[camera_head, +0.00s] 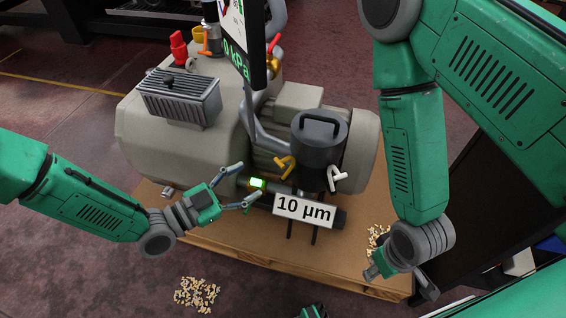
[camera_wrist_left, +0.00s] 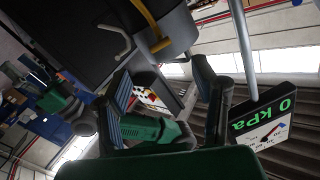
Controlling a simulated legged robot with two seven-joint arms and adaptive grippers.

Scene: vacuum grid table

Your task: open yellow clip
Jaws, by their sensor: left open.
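The yellow clip (camera_head: 285,163) is on the side of the dark filter canister (camera_head: 319,140) in the head view. It also shows at the top of the left wrist view (camera_wrist_left: 150,28), beside the white clip (camera_wrist_left: 115,43). The white clip shows in the head view too (camera_head: 338,179), to the right of the yellow one. My left gripper (camera_head: 244,186) is open and empty, left of the yellow clip and a little lower, apart from it. My right gripper (camera_head: 400,281) hangs at the lower right, away from the clip; its finger gap is unclear.
The pressure display (camera_head: 240,38) hangs above. The grey pump (camera_head: 190,140) fills the left behind my gripper. Loose chips (camera_head: 197,293) lie on the floor.

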